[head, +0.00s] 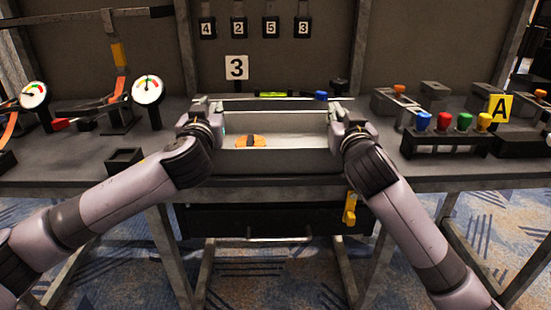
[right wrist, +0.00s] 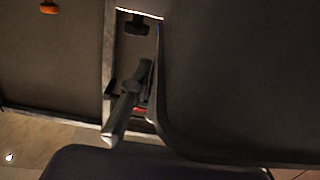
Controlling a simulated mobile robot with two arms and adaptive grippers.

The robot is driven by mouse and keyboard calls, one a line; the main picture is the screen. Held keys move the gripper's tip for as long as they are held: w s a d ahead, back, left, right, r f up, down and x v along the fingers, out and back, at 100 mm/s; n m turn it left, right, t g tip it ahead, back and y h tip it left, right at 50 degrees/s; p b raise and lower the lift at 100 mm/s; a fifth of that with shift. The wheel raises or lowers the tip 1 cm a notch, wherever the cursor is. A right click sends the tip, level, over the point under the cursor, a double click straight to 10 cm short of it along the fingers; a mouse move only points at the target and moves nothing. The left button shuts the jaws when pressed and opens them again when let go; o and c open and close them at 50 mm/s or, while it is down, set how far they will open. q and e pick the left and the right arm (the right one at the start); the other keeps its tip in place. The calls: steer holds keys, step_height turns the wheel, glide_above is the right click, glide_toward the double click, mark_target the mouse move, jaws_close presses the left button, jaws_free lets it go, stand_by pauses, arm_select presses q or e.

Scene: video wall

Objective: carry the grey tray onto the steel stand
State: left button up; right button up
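The grey tray (head: 275,161) is at the middle of the workbench near its front edge, level and open at the top. An orange and black item (head: 251,141) lies inside it. My left gripper (head: 207,108) is at the tray's left end and my right gripper (head: 343,112) is at its right end. Both appear to touch the ends, but their fingertips are too small or hidden to show whether they are closed. The right wrist view shows a dark finger (right wrist: 127,100) beside a large dark surface. I cannot pick out the steel stand with certainty.
Behind the tray are a green level (head: 272,94) and a blue item (head: 321,95). Gauges (head: 148,90) stand at left, with a small black box (head: 125,160) in front. A rack of coloured knobs (head: 445,142) stands at right. A yellow-handled item (head: 350,208) hangs below the bench.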

arm_select(q)
steer(key=o, duration=0.3)
steer(key=shift+r, duration=0.1)
arm_select(e)
steer(key=o, duration=0.3)
steer(key=shift+r, duration=0.15)
arm_select(q)
steer(key=shift+o, duration=0.2)
arm_select(e)
steer(key=shift+o, duration=0.2)
steer(key=shift+s, duration=0.15)
arm_select(q)
steer(key=s, duration=1.2)
steer(key=shift+d, duration=0.25)
arm_select(e)
steer(key=s, duration=1.1)
steer(key=shift+s+d, duration=0.25)
steer(key=shift+s, duration=0.15)
